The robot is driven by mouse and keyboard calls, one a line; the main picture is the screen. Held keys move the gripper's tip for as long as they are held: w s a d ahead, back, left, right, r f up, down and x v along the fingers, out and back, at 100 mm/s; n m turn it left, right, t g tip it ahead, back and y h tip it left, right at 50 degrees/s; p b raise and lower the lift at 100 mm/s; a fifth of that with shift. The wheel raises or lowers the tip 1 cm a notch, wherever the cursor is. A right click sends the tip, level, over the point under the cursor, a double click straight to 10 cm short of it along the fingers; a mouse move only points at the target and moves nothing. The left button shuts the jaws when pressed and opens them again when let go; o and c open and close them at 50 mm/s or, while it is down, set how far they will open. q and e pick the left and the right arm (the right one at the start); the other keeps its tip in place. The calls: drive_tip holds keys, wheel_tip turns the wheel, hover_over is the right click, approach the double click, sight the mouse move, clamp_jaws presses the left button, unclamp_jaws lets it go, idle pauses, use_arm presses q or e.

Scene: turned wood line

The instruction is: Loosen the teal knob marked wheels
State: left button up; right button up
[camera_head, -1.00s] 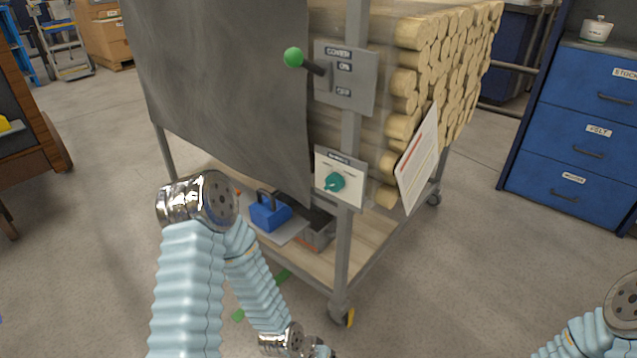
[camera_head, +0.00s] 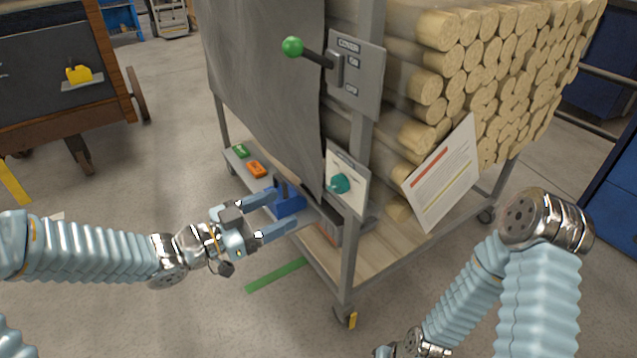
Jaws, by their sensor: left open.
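The teal knob (camera_head: 339,184) sits on a small white plate (camera_head: 357,187) fixed to the front post of the rack. The plate's label is too small to read. My left gripper (camera_head: 283,214) comes in from the left and is open and empty. Its fingers point right, left of the knob and a little lower in the picture, apart from it. My right arm shows at the lower right, but its gripper is not visible.
A green-balled lever (camera_head: 292,47) juts from the grey cover plate (camera_head: 357,76) above the knob. A grey cover sheet (camera_head: 265,90) hangs left. A tilted paper sheet (camera_head: 443,175) is at right, before stacked round wood (camera_head: 480,80). A blue toolbox (camera_head: 289,203) stands on the lower shelf.

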sight(332, 186)
use_arm(q)
drive_tip(key=b+x, duration=0.2)
drive_tip(key=x, duration=1.1)
drive_tip(key=shift+w+d+b, duration=0.1)
drive_tip(key=shift+d+b, duration=0.05)
drive_tip(key=shift+b, duration=0.25)
drive_tip(key=shift+c, duration=0.4)
drive_tip(key=c, duration=1)
